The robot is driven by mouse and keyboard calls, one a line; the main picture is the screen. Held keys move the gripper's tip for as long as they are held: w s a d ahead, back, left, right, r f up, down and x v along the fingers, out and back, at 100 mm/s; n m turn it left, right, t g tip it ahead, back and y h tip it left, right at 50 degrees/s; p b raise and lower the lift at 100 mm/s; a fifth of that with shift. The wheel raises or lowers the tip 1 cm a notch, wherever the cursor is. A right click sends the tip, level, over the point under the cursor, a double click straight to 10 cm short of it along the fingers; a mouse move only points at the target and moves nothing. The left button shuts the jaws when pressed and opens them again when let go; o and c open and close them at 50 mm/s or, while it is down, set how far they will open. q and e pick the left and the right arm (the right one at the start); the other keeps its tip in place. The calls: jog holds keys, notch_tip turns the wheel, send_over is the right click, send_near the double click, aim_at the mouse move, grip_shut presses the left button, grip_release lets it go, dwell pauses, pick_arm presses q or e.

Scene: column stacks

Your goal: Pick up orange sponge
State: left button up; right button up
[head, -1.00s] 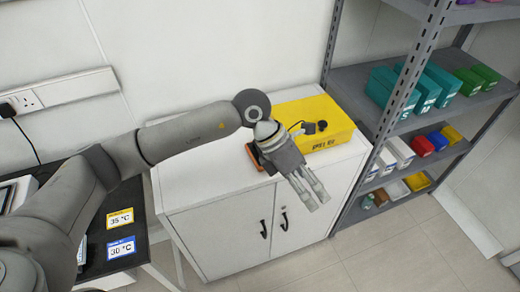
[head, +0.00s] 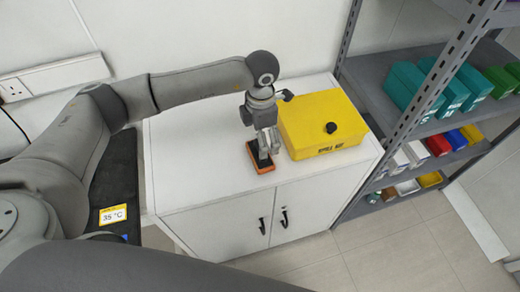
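The orange sponge (head: 266,169), orange at its edges with a dark top, lies on the white cabinet top (head: 200,160) just left of the yellow box. My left gripper (head: 264,153) points down over the sponge, its fingers overlapping the sponge in the picture. I cannot tell whether the fingers touch it or how far apart they are. The gripper and fingers hide part of the sponge's top. My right gripper is not in view.
A yellow box (head: 318,116) with a black knob stands close to the right of the gripper. A grey shelf rack (head: 405,123) with coloured bins stands further right. A dark surface with a 35 °C label (head: 113,214) is at left. The cabinet top's left part is clear.

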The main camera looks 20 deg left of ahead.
aim_at(262, 167)
pick_arm(q)
jog(key=shift+w+f, duration=0.15)
jog(key=shift+f, duration=0.1)
jog(key=shift+w+f+p, duration=0.15)
jog(key=shift+f+p, duration=0.25)
jog(key=shift+p, duration=0.05)
jog(key=f, duration=0.1)
jog(key=f+p, duration=0.2)
jog(key=f, duration=0.1)
jog(key=shift+w+a, duration=0.1)
jog(key=shift+a, duration=0.15)
jog(key=shift+f, duration=0.25)
jog(key=shift+c, duration=2)
jog(key=c, duration=0.5)
jog(key=shift+c, duration=1.3)
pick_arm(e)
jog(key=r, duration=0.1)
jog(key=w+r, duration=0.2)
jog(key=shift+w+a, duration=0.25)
